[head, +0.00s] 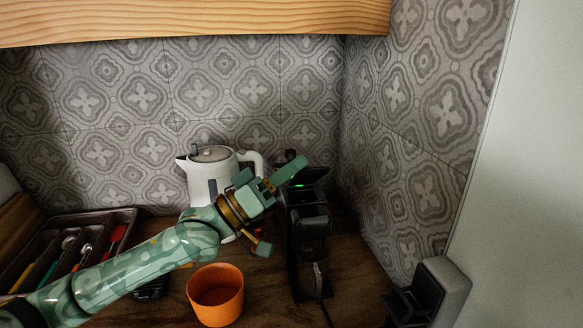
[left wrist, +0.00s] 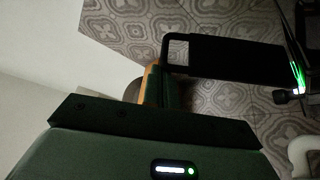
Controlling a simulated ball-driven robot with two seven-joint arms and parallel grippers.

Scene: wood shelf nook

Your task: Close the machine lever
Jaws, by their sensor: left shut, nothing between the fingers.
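The black coffee machine (head: 308,222) stands on the wooden counter near the corner. Its top flap or lever (head: 314,174) is raised, with a small green light below it. In the left wrist view a dark flat panel with a looped edge, apparently the raised lever (left wrist: 225,58), spans the upper right. My left gripper (head: 292,171) is shut and empty, at the left side of the machine's top, close to the raised part. Contact cannot be told. Its fingers also show in the left wrist view (left wrist: 152,86), partly hidden. My right gripper is not in view.
A white kettle (head: 212,172) stands behind my left arm. A cutlery tray (head: 122,216) is at left. A grey and black object (head: 440,284) is at lower right. A wooden shelf (head: 190,20) hangs above.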

